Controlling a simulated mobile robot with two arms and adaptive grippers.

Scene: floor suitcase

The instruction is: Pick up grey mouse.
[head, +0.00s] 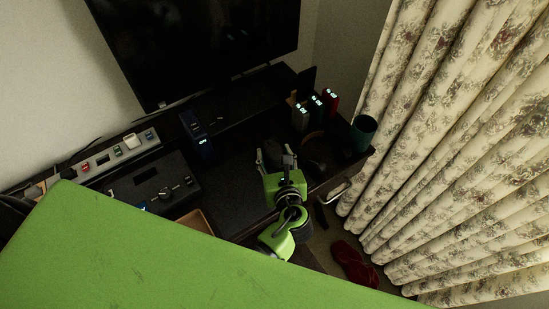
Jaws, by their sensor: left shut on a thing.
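My left gripper (274,159) is over the dark desk, near its front edge, with its fingers pointing toward the back. It is shut on a small dark grey thing (272,150) that looks like the grey mouse. The mouse is dim against the desk and partly hidden by the fingers. I cannot tell whether it touches the desk top or is held just above it. My right gripper is not in view.
A large dark screen (200,40) stands behind the dark desk (236,190). Small lit devices (316,103) and a dark green cup (363,131) stand at right. A black console (160,182) and a power strip (118,152) lie at left. Floral curtains (450,130) hang at right.

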